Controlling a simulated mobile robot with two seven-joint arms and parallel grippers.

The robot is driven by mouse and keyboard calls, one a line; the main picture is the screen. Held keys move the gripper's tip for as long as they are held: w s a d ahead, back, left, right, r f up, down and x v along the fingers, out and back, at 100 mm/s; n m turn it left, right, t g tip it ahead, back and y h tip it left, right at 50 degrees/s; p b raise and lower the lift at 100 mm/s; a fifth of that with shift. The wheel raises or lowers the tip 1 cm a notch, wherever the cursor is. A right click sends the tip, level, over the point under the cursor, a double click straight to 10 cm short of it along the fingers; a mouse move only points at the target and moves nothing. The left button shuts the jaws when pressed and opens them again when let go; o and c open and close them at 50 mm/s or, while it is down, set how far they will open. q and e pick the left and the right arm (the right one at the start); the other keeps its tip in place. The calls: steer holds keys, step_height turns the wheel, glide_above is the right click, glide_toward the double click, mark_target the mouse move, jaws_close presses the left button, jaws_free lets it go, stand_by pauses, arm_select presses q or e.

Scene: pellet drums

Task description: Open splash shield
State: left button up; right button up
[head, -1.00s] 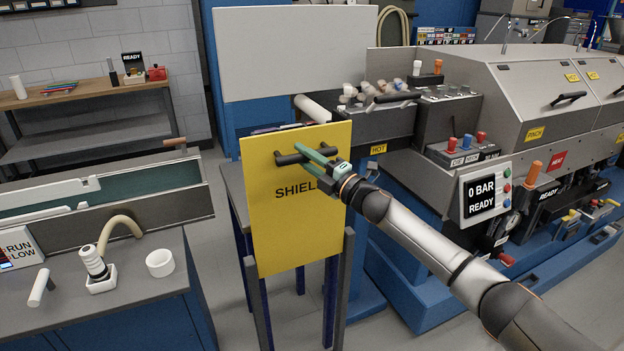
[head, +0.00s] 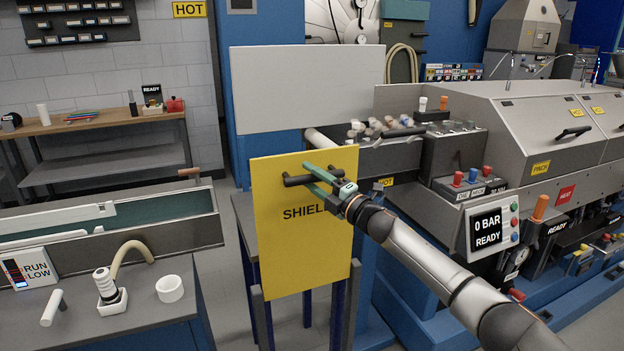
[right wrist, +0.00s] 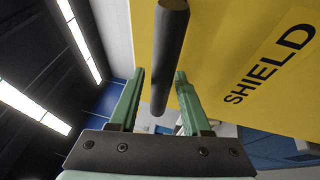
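The splash shield (head: 305,245) is an upright yellow panel marked SHIELD, standing in front of the machine. Its dark bar handle (head: 298,181) runs level across its upper part. My right gripper (head: 309,178) is at this handle, with its green fingers above and below the bar. In the right wrist view the handle (right wrist: 168,50) passes between the two parted fingers. A gap shows on the left finger's side, and the bar lies close to or against the right finger. My left gripper is in neither view.
Dark posts (head: 262,318) stand at the shield's lower edge. The blue and grey machine (head: 545,125) fills the right. A pale panel (head: 305,90) stands behind the shield.

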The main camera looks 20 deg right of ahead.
steer(key=shift+o, duration=0.6)
steer(key=shift+s+d+f, duration=0.1)
steer(key=shift+s+d+f, duration=0.1)
steer(key=shift+s+d, duration=0.05)
steer(key=shift+s, duration=0.1)
steer(key=b+v, duration=0.2)
steer(key=v, duration=0.9)
steer(key=shift+s, duration=0.35)
steer(key=shift+d, duration=0.1)
